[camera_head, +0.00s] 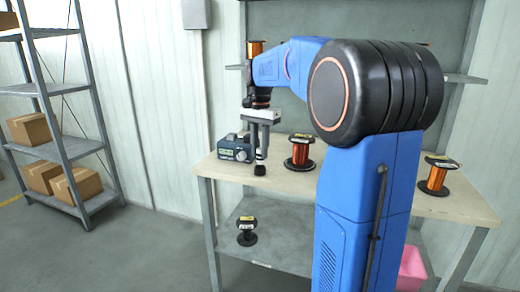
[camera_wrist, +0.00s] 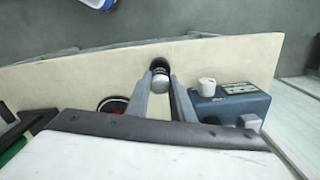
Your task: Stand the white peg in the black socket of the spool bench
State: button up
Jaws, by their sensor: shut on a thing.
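My gripper (camera_head: 262,155) points down over the front edge of the spool bench (camera_head: 228,172). It is shut on the white peg, which shows as a pale round end between the fingertips (camera_wrist: 161,82) in the wrist view (camera_wrist: 160,80). The black socket (camera_head: 260,170) is right below the fingertips in the head view. In the wrist view the socket (camera_wrist: 160,64) is just beyond the peg, near the bench edge. The peg looks roughly in line with it. The fingers hide most of the peg, so I cannot tell whether its lower end is inside the socket.
A dark blue meter box (camera_head: 237,148) stands close beside the gripper. Copper-wound spools (camera_head: 300,152) (camera_head: 437,178) stand to the right on the bench. A dark spool (camera_head: 246,232) is on the lower shelf, and a pink bin (camera_head: 411,270) is below right.

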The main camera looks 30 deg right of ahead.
jog(key=shift+f, duration=1.5)
dwell(1.2)
jog(key=o, duration=1)
notch_tip(320, 180, up, 18)
jog(key=shift+f, duration=0.25)
jog(key=s+a+f+n+t, duration=0.1)
jog(key=s+a+f+n, duration=0.2)
jog(key=s+a+f, duration=0.35)
jog(key=s+a+f+n+t, duration=0.1)
jog(key=s+a+f+n, duration=0.3)
jog(key=s, duration=0.5)
jog(key=s+a+f+n+t, duration=0.1)
jog(key=s+a+f+n, duration=0.1)
jog(key=s+f, duration=0.3)
jog(key=s+a+f+n+t, duration=0.1)
jog(key=s+f+n, duration=0.1)
jog(key=s+f, duration=0.2)
jog(key=s+a+f+n, duration=0.2)
jog(key=s+f, duration=0.3)
jog(key=f, duration=0.4)
jog(key=shift+s+a+t, duration=0.3)
jog(key=shift+s+t, duration=0.05)
jog(key=shift+t, duration=0.05)
